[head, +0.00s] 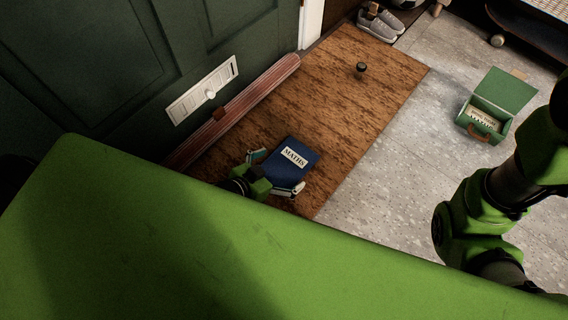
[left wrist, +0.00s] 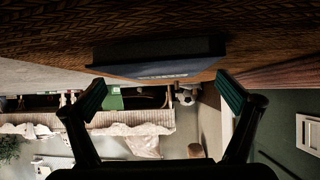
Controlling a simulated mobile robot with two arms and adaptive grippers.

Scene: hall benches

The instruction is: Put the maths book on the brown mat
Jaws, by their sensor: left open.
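The maths book (head: 291,162) is dark blue with a white MATHS label and lies flat on the brown mat (head: 335,100), near the mat's front end. My left gripper (head: 273,174) is open, with its fingers at either side of the book's near end. In the left wrist view, which looks upside down, the book (left wrist: 165,67) lies against the mat (left wrist: 70,28) ahead of the open fingertips of my left gripper (left wrist: 160,92). A gap shows between each finger and the book there. My right gripper is out of view.
A small dark knob-like object (head: 361,68) stands on the mat. An open green case (head: 502,91) sits on the grey floor. Shoes (head: 381,22) lie at the mat's far end. A reddish roll (head: 238,108) lies along the green door (head: 110,60).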

